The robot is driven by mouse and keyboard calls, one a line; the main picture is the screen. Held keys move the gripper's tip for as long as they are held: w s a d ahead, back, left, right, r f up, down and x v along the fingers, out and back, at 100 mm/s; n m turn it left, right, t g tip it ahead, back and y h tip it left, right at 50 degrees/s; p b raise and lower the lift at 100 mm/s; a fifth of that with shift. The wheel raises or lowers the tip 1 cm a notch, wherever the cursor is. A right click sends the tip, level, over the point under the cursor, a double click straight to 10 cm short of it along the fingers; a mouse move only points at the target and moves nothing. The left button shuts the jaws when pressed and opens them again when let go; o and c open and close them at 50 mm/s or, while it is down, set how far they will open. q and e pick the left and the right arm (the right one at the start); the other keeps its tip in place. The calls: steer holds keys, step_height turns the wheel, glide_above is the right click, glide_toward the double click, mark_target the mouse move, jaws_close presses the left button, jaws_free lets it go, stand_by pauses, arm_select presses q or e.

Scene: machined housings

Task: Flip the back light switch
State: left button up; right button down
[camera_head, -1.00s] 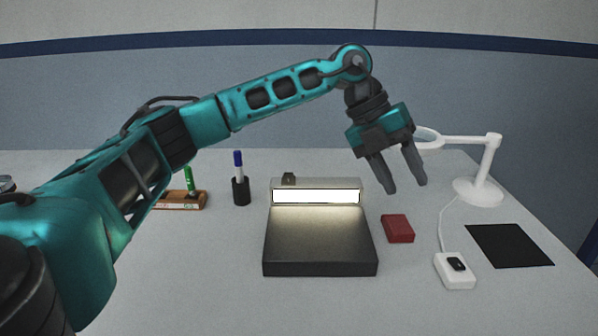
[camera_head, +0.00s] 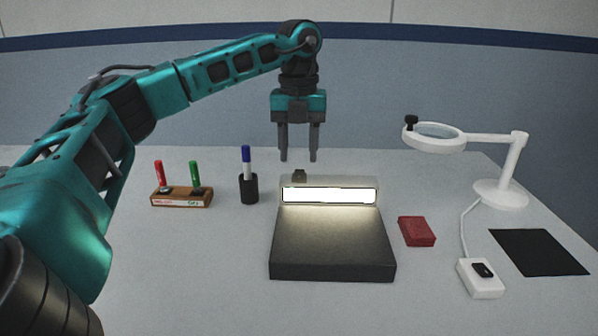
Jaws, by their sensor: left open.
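A dark box-shaped light unit (camera_head: 333,245) stands mid-table, with a lit white panel (camera_head: 329,195) across its raised back part. A small dark switch (camera_head: 299,175) sits on top of that back part, near its left end. A second black switch (camera_head: 482,270) is on a white box (camera_head: 481,285) at the front right, joined by a cord to the magnifier lamp. My left gripper (camera_head: 298,158) points down with its two fingers apart and empty. In the picture it is just above the small dark switch, not visibly touching it. My right gripper is not in view.
A white ring magnifier lamp (camera_head: 500,195) stands at the right. A red block (camera_head: 416,231) and a black mat (camera_head: 538,251) lie right of the unit. A pen cup (camera_head: 248,188) and a wooden marker holder (camera_head: 182,197) stand to the left.

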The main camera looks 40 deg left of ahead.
mark_target(299, 178)
arm_select(q)
steer(key=shift+f+b, duration=0.3)
steer(key=shift+f, duration=1.75)
steer(key=shift+c, duration=0.3)
jaws_close()
